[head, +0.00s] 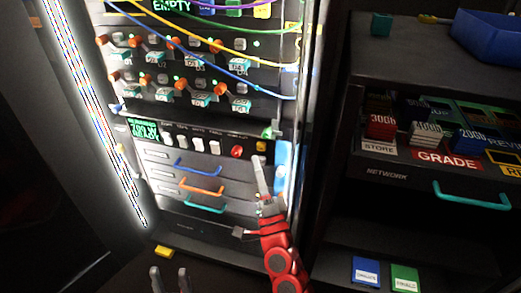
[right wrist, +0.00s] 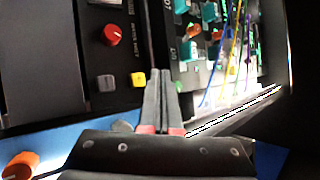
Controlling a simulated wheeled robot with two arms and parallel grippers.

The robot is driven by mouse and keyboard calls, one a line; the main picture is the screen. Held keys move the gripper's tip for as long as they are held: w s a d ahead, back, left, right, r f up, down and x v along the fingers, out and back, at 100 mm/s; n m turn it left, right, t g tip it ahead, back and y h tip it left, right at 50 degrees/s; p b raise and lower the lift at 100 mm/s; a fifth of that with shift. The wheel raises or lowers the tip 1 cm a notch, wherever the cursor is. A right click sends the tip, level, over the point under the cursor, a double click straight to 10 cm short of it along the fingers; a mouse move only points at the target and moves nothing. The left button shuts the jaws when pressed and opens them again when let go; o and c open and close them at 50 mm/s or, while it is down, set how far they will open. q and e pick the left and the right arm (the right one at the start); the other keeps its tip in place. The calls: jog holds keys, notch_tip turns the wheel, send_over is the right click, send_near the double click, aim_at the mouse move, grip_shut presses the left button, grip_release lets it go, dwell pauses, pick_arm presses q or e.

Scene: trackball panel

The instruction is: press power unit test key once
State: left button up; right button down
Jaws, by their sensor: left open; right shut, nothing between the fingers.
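The power unit strip (head: 222,139) crosses the rack in the head view, with a green display, pale switches and a red knob (head: 236,151). A small yellow key (head: 261,146) is at its right end. The right wrist view shows the yellow key (right wrist: 138,79), a grey key (right wrist: 106,82) and the red knob (right wrist: 113,35). Their labels are too small to read for sure. My right gripper (head: 257,158) is shut and empty. Its tips (right wrist: 158,75) are beside the yellow key; I cannot tell whether they touch the panel. My left gripper (head: 169,270) is open and empty, low in front.
Blue, orange and teal drawer handles (head: 200,188) stick out below. A dark shelf unit (head: 420,60) with a blue bin (head: 490,35) stands to the right. A yellow block (head: 163,252) lies at the rack's foot.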

aim_at(261, 146)
jog(key=shift+w+d+b, duration=0.2)
jog(key=shift+w+b, duration=0.05)
jog(key=shift+w, duration=0.35)
jog(key=shift+w+d+b, duration=0.2)
jog(key=shift+w+b, duration=0.05)
jog(key=shift+w, duration=0.3)
jog(key=shift+w+f, duration=0.1)
dwell(1.2)
jog(key=shift+w+d+b, duration=0.1)
jog(key=shift+w+b, duration=0.05)
jog(key=shift+b, duration=0.15)
jog(key=shift+w, duration=0.15)
jog(key=shift+w+d+b, duration=0.15)
jog(key=shift+w+b, duration=0.25)
dwell(0.4)
dwell(0.3)
jog(key=shift+s+a, duration=0.25)
jog(key=shift+s, duration=0.55)
